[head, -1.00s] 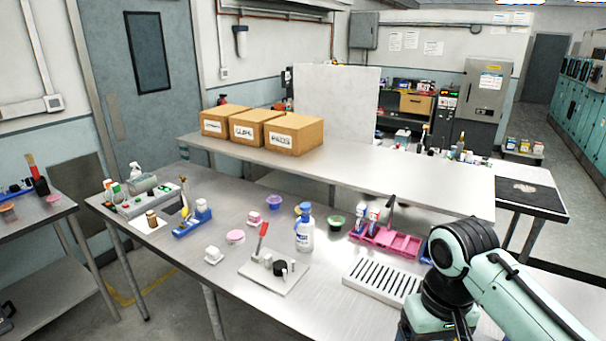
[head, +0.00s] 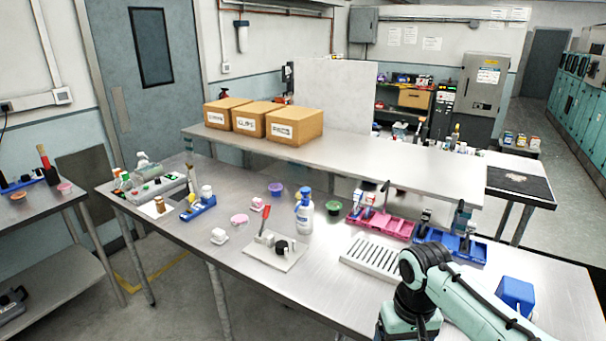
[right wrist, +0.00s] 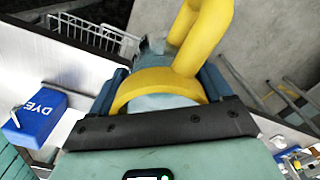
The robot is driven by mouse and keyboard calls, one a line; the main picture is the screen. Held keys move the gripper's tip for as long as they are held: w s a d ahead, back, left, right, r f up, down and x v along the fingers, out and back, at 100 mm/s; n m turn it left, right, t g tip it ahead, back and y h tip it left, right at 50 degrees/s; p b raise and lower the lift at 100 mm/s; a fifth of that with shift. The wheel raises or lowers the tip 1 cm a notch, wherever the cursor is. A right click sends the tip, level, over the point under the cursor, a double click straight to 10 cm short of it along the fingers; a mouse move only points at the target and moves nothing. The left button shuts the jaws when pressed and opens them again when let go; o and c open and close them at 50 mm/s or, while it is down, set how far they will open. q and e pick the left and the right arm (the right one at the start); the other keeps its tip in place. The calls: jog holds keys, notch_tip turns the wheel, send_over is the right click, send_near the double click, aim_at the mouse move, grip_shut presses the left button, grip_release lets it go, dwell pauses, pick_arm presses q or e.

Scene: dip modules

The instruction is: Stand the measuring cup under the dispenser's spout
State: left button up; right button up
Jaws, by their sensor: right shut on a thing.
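In the right wrist view my right gripper (right wrist: 162,88) is shut on a yellow thing (right wrist: 206,35) with a thick looped handle and a rounded band, which looks like the measuring cup. Its far side is hidden. In the head view my right arm comes in at the lower right, and its gripper and the held thing are out of sight. A white bottle with a blue pump top (head: 304,222) stands upright mid-table and may be the dispenser; I cannot clearly make out its spout. My left gripper is not in view.
A white slotted tray (head: 374,254) lies just left of my right arm. Behind it are a pink rack (head: 384,226) and a blue rack (head: 466,248). A blue box (head: 516,290) stands right of the arm. A plate with a red-handled tool (head: 264,222) sits before the bottle.

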jog(key=w+a+f, duration=0.1)
jog(key=w+f, duration=0.2)
jog(key=f, duration=2.1)
jog(key=shift+m, duration=0.3)
jog(key=shift+s, duration=0.1)
